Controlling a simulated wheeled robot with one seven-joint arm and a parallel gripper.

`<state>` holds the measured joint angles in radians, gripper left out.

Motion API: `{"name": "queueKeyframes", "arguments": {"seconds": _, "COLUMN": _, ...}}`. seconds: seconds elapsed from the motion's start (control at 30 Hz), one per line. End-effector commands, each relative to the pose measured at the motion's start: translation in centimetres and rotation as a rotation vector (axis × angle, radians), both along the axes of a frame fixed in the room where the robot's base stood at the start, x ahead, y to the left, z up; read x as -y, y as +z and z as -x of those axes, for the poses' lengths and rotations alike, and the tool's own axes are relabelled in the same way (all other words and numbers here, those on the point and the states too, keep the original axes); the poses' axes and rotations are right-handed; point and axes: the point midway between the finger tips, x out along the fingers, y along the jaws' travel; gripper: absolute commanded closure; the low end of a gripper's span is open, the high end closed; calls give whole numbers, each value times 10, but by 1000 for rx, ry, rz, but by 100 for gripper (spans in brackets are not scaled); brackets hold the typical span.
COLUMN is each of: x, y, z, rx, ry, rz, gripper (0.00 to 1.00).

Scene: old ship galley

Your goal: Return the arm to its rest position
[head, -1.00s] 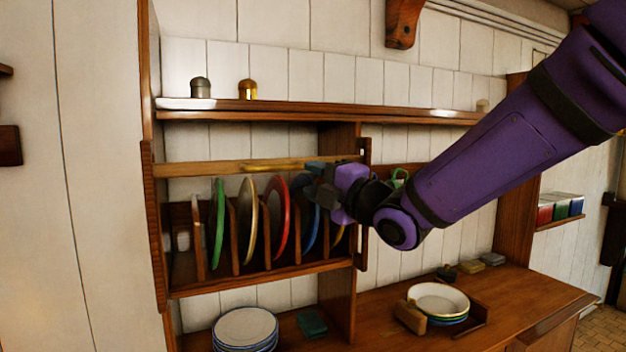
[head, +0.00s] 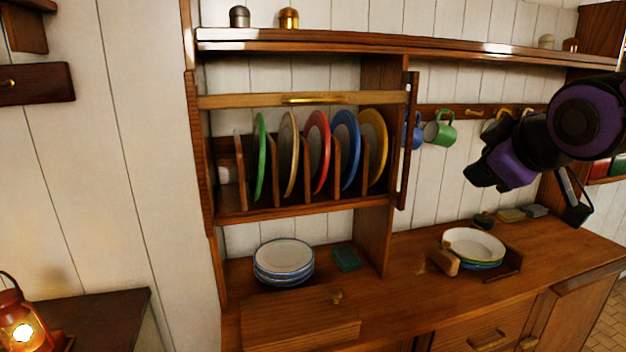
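My arm is purple and black and enters from the right in the head view. My gripper (head: 484,180) hangs in the air at the right, in front of the mug rail and above the counter. It is apart from the plate rack and from the bowls. Its fingers are dark and small, and I cannot tell whether they are open or shut. No held object shows.
Below are a plate stack (head: 283,258), stacked bowls (head: 473,244) and a green block (head: 346,258). A lit lantern (head: 20,325) stands lower left.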

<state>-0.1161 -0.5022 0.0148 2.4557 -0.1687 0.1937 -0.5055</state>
Motion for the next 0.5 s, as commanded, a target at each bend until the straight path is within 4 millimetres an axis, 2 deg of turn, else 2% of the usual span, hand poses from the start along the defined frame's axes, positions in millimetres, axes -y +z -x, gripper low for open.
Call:
{"name": "queueKeyframes", "arguments": {"seconds": 0.2, "x": 28, "y": -22, "z": 64, "rx": -232, "ry": -258, "rz": -203, "gripper": 60}}
{"name": "queueKeyframes", "arguments": {"seconds": 0.4, "x": 39, "y": -40, "z": 121, "rx": -418, "ry": -475, "rz": -363, "gripper": 60}}
{"name": "queueKeyframes", "arguments": {"seconds": 0.5, "x": 40, "y": -46, "z": 141, "rx": -482, "ry": -548, "rz": -414, "gripper": 60}}
